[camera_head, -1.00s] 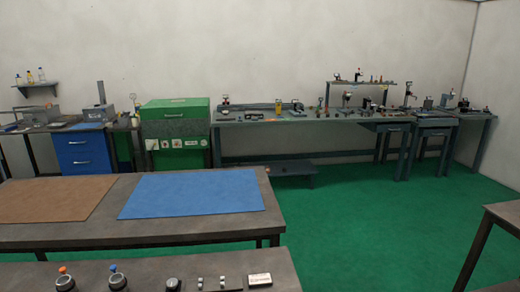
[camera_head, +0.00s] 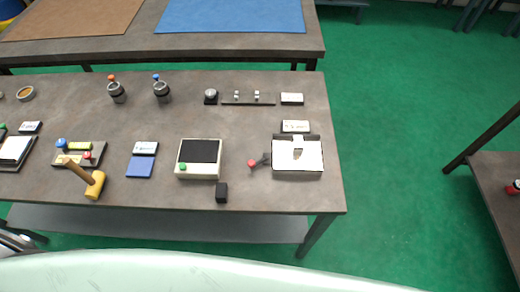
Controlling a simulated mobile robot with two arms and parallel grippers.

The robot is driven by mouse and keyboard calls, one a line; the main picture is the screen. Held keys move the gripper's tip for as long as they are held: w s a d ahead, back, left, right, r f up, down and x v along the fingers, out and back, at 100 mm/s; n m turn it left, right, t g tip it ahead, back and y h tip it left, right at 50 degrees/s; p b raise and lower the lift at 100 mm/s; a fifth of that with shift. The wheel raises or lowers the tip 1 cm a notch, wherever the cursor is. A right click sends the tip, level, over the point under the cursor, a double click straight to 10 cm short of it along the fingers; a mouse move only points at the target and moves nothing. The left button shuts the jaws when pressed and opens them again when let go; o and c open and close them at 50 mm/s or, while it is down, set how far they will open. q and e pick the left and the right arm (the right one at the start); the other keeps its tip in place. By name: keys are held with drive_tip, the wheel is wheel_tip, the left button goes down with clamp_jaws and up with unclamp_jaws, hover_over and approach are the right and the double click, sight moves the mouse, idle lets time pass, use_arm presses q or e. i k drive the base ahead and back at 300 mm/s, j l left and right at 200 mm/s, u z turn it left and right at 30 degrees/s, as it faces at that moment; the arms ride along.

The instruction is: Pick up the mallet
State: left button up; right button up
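The mallet (camera_head: 95,184) has a yellow head and a brown wooden handle. It is near the front edge of the near bench, left of the middle. Its head is close to the edge and its handle slants up to the left, over or against a small tray (camera_head: 69,155) that carries a blue knob and a red knob. I cannot tell whether the handle touches the tray. A dark and light part of my body shows at the lower left edge. Neither gripper can be made out in the head view.
The bench (camera_head: 240,125) also carries a white box with a dark screen (camera_head: 199,158), a black block (camera_head: 222,192), a blue pad (camera_head: 140,167), and a white device with a red-knobbed lever (camera_head: 298,156). A second bench with a blue mat (camera_head: 232,14) stands behind. Green floor lies open at right.

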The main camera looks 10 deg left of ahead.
sight(96, 184)
drive_tip(key=u, duration=1.95)
drive_tip(key=j, duration=0.5)
